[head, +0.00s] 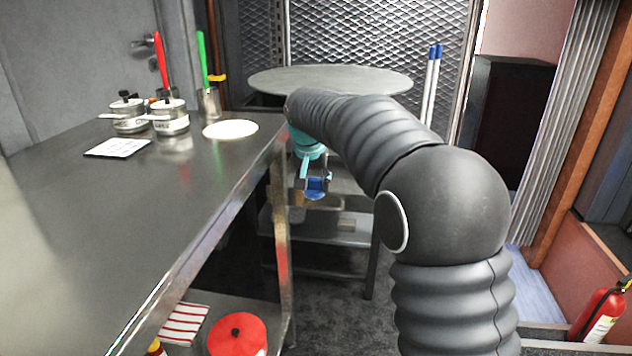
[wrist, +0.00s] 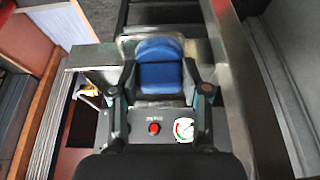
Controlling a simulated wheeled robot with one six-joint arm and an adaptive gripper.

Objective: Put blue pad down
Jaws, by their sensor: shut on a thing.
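The blue pad (wrist: 160,72) is between the two fingers of my gripper (wrist: 160,90) in the wrist view. My gripper is shut on it. In the head view the blue pad (head: 316,187) shows small at the end of my gripper (head: 313,180), just right of the steel counter's end. It hangs below counter-top height, in front of a metal stand (head: 345,232) with low shelves. I cannot tell whether the pad touches anything beneath it. My arm hides part of the stand.
The steel counter (head: 110,200) fills the left, with pots (head: 172,117), a white card (head: 117,148) and a pale disc (head: 231,129). A round table (head: 330,80) stands behind. A red lid (head: 237,336) lies below the counter. A fire extinguisher (head: 603,312) stands right.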

